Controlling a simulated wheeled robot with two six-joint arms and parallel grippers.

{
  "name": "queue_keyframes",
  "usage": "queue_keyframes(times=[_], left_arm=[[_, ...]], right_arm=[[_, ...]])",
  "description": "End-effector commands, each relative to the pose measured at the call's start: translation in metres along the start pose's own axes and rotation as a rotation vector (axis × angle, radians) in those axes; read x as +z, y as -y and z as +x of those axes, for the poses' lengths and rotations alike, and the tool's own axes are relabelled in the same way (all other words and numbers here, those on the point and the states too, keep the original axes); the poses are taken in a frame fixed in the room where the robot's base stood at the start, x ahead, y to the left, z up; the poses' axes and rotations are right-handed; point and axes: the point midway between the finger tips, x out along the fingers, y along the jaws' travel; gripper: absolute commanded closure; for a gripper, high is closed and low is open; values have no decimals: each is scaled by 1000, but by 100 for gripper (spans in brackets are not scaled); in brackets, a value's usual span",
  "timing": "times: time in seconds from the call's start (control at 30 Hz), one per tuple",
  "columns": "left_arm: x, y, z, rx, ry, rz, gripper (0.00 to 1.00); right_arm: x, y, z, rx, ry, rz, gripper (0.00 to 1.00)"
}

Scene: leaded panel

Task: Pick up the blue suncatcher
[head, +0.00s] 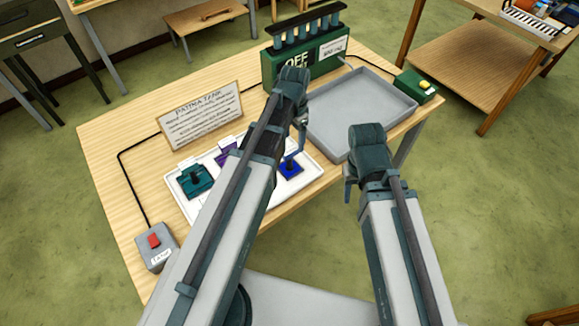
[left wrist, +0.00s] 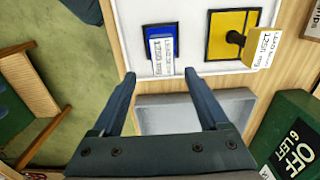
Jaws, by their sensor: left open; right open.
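The blue suncatcher (head: 290,167) is a small dark blue square piece with an upright part, lying at the right end of a white board (head: 312,172) on the wooden table. In the left wrist view the blue suncatcher (left wrist: 157,31) carries a white tag and lies just beyond my fingertips. My left gripper (head: 293,150) is open and empty above and close to it; its spread fingers also show in the left wrist view (left wrist: 158,78). My right gripper (head: 349,178) is open and empty, to the right of the board, partly hidden by its own wrist.
Teal (head: 195,181) and purple (head: 226,152) pieces share the board; a yellow one (left wrist: 222,22) sits beside the blue. A grey tray (head: 345,85), green OFF box (head: 272,72), sign (head: 200,115) and red-switch box (head: 155,248) stand around.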

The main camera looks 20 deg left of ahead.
Motion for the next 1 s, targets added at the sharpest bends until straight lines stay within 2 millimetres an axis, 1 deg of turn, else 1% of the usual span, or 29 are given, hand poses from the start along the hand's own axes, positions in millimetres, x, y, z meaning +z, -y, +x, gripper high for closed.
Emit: queue_keyframes(times=[0.03, 0.2, 0.33, 0.47, 0.6, 0.7, 0.8, 1.0], left_arm=[[0, 0, 4, 0, 0, 0, 22], [0, 0, 3, 0, 0, 0, 22], [2, 1, 11, 0, 0, -1, 22], [5, 3, 25, 0, 0, -1, 22], [8, 6, 43, 0, 0, -1, 22], [8, 5, 53, 0, 0, 0, 22], [8, 5, 56, 0, 0, 0, 22], [8, 5, 54, 0, 0, 0, 22]], right_arm=[[0, 0, 4, 0, 0, -1, 50], [0, 0, 3, 0, 0, -1, 50], [-1, 1, 10, 0, 0, -3, 50], [-1, 2, 25, 1, 0, -5, 50], [-2, 4, 43, 1, 0, -5, 50], [-3, 5, 53, 1, 0, -4, 50], [-3, 5, 56, 1, 0, -4, 50], [-3, 5, 54, 1, 0, -3, 50]])
